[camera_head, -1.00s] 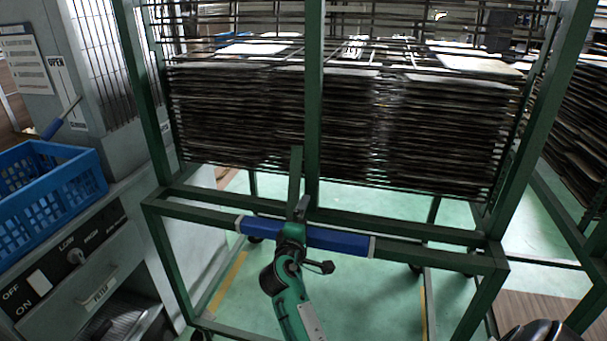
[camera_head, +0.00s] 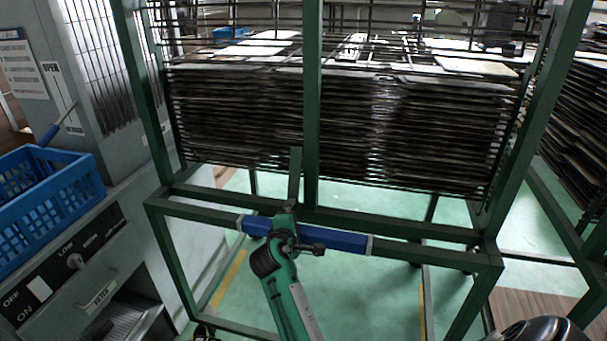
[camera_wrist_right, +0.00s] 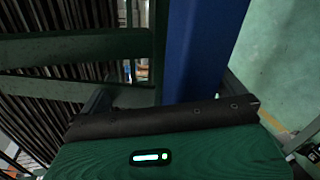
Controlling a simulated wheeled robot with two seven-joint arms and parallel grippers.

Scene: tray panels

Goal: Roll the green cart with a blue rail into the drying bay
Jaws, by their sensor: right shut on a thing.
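The green cart (camera_head: 311,120) stands upright in front of me in the head view, a tall frame filled with stacked dark racks. Its blue rail (camera_head: 345,242) runs across the near crossbar, between two pale end bands. My right gripper (camera_head: 285,222) is shut on the blue rail, left of the rail's middle, and hides a short part of it. In the right wrist view the blue rail (camera_wrist_right: 198,50) rises from the gripper body, and the fingertips are hidden. My left gripper is not in view. I cannot make out which place is the drying bay.
A grey cabinet (camera_head: 130,235) with switches stands close along the cart's left side, with a blue crate (camera_head: 50,215) on it. Another rack (camera_head: 580,140) stands at the right. Green floor with yellow lines (camera_head: 228,280) shows under the cart.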

